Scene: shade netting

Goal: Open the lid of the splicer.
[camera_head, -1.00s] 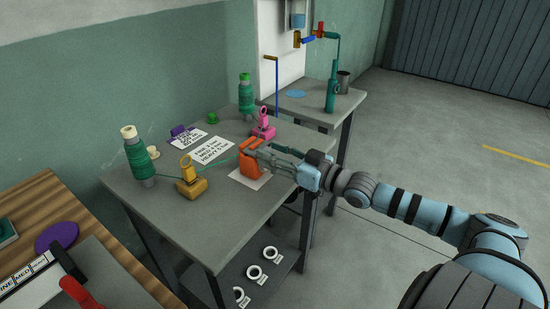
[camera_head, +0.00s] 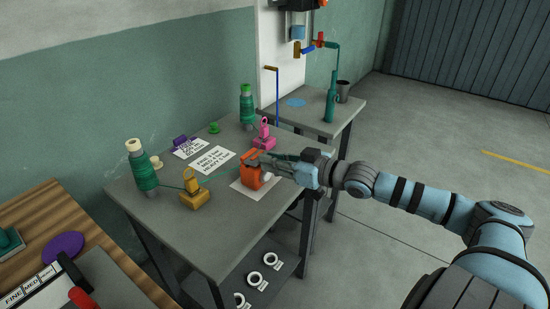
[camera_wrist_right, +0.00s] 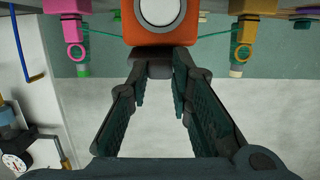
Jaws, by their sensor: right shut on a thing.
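The orange splicer (camera_head: 251,177) stands on a white sheet on the grey table. Its orange top part (camera_head: 252,156) shows beside my fingers; I cannot tell how far the lid is raised. My right gripper (camera_head: 268,165) reaches in from the right and its fingertips are at the splicer. In the right wrist view the orange splicer (camera_wrist_right: 160,37) is at the top, with a white disc on it. A dark grey tab (camera_wrist_right: 153,66) juts from it between my right fingertips (camera_wrist_right: 160,72), which are shut on it. My left gripper is not in view.
A yellow holder (camera_head: 194,194) stands left of the splicer, and a pink holder (camera_head: 264,138) behind it. Green thread spools (camera_head: 144,172) stand at the table's back left and far end. Printed cards (camera_head: 212,160) lie between. Open floor is on the right.

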